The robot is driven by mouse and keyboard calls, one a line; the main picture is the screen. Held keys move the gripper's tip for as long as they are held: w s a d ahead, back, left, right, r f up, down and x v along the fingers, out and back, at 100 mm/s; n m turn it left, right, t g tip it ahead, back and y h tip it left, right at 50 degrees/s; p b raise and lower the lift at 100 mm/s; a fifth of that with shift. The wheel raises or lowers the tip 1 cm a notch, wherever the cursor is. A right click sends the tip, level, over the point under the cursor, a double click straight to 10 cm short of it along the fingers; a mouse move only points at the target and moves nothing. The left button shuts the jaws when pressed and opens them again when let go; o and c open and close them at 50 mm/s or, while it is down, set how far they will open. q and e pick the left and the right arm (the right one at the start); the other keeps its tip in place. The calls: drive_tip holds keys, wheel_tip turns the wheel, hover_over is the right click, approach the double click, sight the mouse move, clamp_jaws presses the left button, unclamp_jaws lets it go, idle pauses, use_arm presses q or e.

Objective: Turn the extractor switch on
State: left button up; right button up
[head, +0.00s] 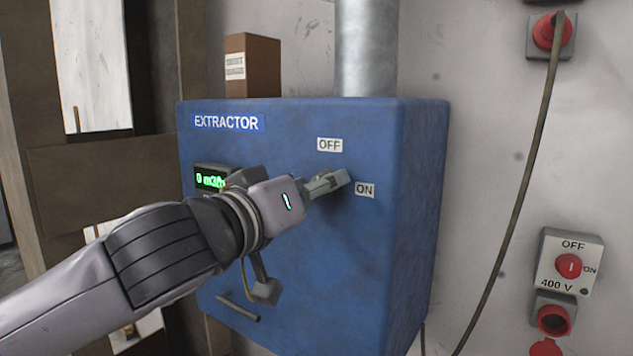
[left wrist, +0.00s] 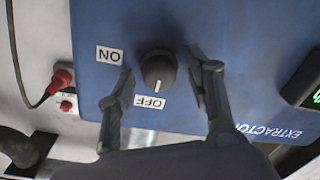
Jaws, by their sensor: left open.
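The blue extractor box (head: 300,265) hangs on the wall, with an OFF label (head: 330,145) above and an ON label (head: 365,190) lower right of my left gripper (head: 328,183). In the left wrist view the dark round switch knob (left wrist: 157,68) shows on the blue face, its white mark pointing at the OFF label (left wrist: 149,102). The ON label (left wrist: 110,55) is to its left. My left gripper (left wrist: 160,64) is open, with one finger on each side of the knob; contact cannot be told. In the head view my gripper hides the knob. My right gripper is not in view.
A green display (head: 210,180) sits left on the box, partly behind my arm. A metal duct (head: 366,50) rises from its top, beside a brown block (head: 252,65). A 400 V switch box (head: 568,265) and a hanging cable (head: 520,180) are on the right wall.

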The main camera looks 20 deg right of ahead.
use_arm(q)
drive_tip(key=shift+w+d, duration=0.1)
drive_tip(key=shift+c, duration=0.2)
drive_tip(key=c, duration=1.1)
